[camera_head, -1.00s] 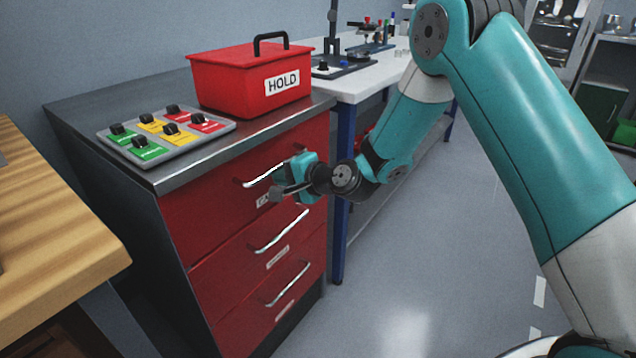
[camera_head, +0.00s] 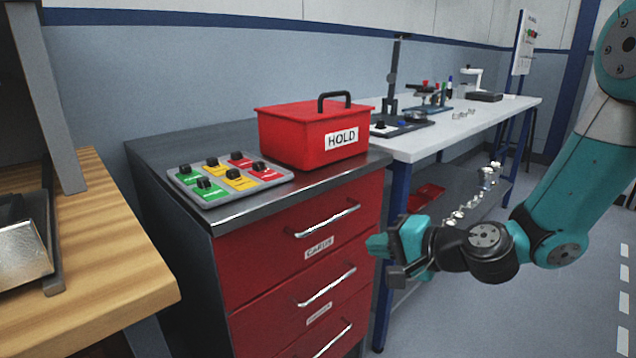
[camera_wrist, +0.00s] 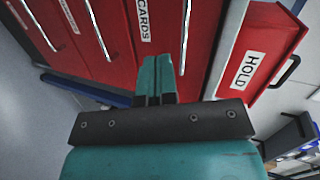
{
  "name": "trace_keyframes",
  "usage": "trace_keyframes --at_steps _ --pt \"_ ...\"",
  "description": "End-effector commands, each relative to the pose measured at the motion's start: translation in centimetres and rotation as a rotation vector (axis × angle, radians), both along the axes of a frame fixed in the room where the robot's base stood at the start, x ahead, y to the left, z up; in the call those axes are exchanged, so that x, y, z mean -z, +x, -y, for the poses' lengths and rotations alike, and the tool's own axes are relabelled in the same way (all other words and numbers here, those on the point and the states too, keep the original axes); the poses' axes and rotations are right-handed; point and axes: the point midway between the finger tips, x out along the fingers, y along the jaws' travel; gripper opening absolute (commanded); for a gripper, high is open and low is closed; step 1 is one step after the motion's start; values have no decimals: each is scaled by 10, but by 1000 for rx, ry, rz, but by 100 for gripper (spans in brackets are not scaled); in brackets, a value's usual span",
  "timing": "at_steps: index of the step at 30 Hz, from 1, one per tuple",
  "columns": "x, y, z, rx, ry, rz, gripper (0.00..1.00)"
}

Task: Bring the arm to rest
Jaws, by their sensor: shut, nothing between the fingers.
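My gripper (camera_head: 383,257) is at the right of the red drawer cabinet (camera_head: 268,272) in the head view, apart from its drawer handles. In the wrist view my gripper (camera_wrist: 155,75) points toward the red drawer fronts, its fingers together with nothing between them. My arm reaches in from the right side of the head view. All the cabinet drawers that show look closed.
A red box marked HOLD (camera_head: 300,140) and a panel of colored switch tags (camera_head: 228,180) stand on the cabinet top. A wooden bench (camera_head: 105,235) is at the left. A white workbench (camera_head: 430,142) with tools stands behind. Grey floor (camera_head: 480,325) is open at the lower right.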

Motion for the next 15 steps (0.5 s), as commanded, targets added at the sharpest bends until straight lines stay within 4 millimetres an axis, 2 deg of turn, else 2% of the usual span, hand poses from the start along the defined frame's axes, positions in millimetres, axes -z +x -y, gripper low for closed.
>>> trace_keyframes --at_steps 1,3,6,9,15 --pt "-13 -16 -16 -99 -62 27 0" --pt "-26 -46 -35 -269 -185 54 0" --pt "-39 -98 -51 -516 -382 85 0" --pt "-47 -142 -50 -704 -553 95 0" --pt "-58 -207 -28 -949 -800 83 0"
